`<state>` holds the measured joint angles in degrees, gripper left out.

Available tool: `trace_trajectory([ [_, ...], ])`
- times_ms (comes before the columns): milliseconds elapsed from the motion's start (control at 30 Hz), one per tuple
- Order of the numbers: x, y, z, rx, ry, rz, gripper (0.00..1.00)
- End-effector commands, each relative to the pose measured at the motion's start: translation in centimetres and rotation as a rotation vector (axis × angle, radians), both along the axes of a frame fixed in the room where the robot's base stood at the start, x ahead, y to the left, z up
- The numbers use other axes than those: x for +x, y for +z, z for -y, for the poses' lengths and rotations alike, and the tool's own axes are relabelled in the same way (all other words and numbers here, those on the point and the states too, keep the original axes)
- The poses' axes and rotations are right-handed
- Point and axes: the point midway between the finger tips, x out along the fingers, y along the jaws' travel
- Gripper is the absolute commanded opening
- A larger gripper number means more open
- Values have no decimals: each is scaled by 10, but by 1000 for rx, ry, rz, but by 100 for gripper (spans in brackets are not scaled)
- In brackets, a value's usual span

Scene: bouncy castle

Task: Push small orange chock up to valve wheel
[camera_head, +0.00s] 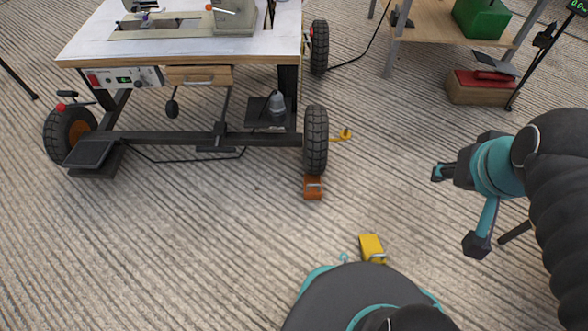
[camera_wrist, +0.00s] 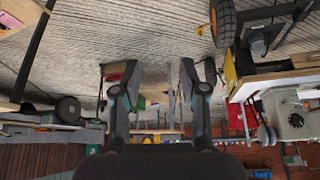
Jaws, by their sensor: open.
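A small orange chock (camera_head: 313,188) sits on the ribbed floor at the foot of the near right black wheel (camera_head: 316,138) of a wheeled sewing table. It looks close to or touching the tyre; I cannot tell which. Which wheel is the valve wheel is not clear; no valve can be made out. My gripper (camera_head: 459,208) is open and empty, in the air to the right of the chock and well apart from it. The wrist view shows the two open fingers (camera_wrist: 152,85) with nothing between them. I cannot make out the chock there.
A yellow block (camera_head: 371,247) lies on the floor close to my base. The sewing table (camera_head: 180,50) has another wheel (camera_head: 70,130) at left and a low frame bar. A wooden bench (camera_head: 430,40) and a brown box (camera_head: 482,92) stand at back right. Floor between chock and gripper is clear.

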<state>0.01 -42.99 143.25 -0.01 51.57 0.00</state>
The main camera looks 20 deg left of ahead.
Motion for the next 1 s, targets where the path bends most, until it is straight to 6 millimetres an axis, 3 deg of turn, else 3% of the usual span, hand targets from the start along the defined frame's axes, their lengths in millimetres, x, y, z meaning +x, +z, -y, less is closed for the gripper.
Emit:
trace_trajectory([
  [133,6,0,-1,-12,16,-11,42],
  [267,24,-1,-8,-56,74,-48,42],
  [567,100,-23,-35,-238,310,-165,42],
  [767,148,-54,-69,-363,495,-231,42],
  [1000,193,-108,-123,-509,736,-298,42],
])
